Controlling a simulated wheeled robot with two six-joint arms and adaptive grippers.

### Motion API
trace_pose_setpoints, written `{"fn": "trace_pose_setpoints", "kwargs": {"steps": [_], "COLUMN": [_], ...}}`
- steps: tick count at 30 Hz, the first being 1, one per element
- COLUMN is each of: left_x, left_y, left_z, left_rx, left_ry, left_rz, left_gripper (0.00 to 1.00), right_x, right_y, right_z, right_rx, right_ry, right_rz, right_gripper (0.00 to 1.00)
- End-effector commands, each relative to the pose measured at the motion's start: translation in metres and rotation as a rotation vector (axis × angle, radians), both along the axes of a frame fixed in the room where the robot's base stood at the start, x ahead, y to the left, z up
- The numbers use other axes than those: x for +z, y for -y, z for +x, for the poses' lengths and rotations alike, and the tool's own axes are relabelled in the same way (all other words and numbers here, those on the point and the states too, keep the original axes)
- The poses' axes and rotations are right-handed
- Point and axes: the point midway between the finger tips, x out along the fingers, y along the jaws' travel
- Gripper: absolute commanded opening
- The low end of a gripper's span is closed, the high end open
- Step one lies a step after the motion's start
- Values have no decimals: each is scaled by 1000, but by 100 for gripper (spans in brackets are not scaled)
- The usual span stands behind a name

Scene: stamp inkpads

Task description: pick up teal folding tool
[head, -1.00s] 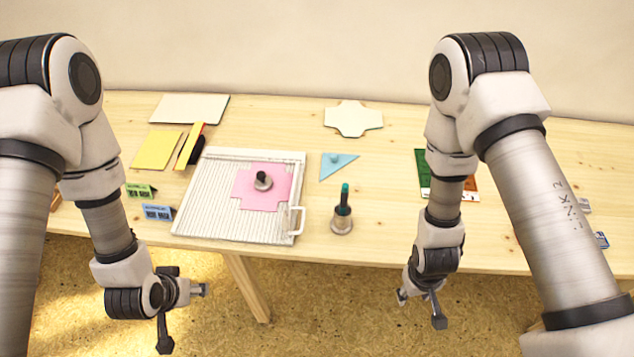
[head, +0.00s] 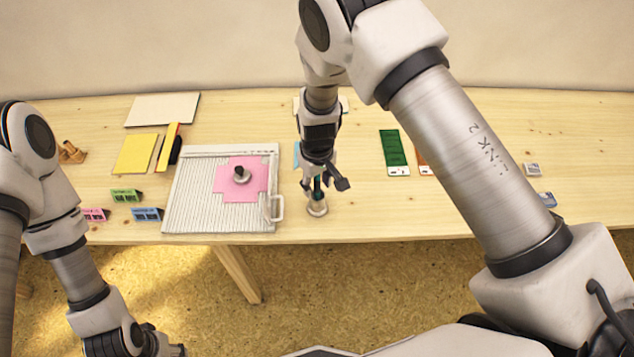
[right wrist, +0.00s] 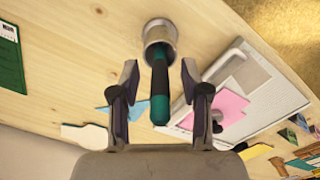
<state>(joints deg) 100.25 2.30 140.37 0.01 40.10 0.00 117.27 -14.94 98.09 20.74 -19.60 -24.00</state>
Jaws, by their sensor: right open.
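The teal folding tool (head: 318,185) has a teal and black handle and stands in a small round metal holder (head: 317,208) right of the scoring board. In the right wrist view the tool (right wrist: 160,85) rises from the holder (right wrist: 159,36) and its handle lies between the open fingers. My right gripper (head: 322,187) is open above the holder, around or just above the handle, with no visible contact. In the right wrist view the fingers (right wrist: 160,85) show space on both sides of the tool. My left gripper (head: 165,350) is at the bottom edge, mostly cut off.
The white scoring board (head: 190,205) with pink card (head: 225,185) lies just left of the holder. A blue triangle (right wrist: 118,113) is partly hidden behind my right gripper. Green (head: 394,150) and orange pads lie to the right.

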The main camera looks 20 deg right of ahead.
Motion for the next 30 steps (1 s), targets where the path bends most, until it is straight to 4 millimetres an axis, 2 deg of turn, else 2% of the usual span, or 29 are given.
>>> {"fn": "trace_pose_setpoints", "kwargs": {"steps": [4, 10, 11, 12, 14, 15, 26, 30], "left_x": [6, 5, 5, 5, 5, 5, 5, 2], "left_y": [0, 0, 0, 0, 0, 0, 0, 0], "left_z": [0, 0, 0, 0, 0, 0, 0, 0], "left_rx": [0, 0, 0, 0, 0, 0, 0, 0], "left_ry": [0, 0, 0, 0, 0, 0, 0, 1], "left_rz": [0, 0, 0, 0, 0, 0, 0, 0], "left_gripper": [50, 50, 50, 50, 50, 50, 50, 50], "right_x": [-18, -20, -21, -20, -20, -20, -20, -10], "right_y": [0, 0, 0, 0, 0, 0, 0, 0], "right_z": [0, 0, 0, 0, 0, 0, 0, 1], "right_rx": [-1, -1, -1, -1, -1, -1, -1, 0], "right_ry": [-1, 1, 1, 1, 1, 1, 0, 3], "right_rz": [0, -1, -1, -1, -1, -1, -1, -1], "right_gripper": [46, 46, 39, 25, 4, 0, 0, 0]}}
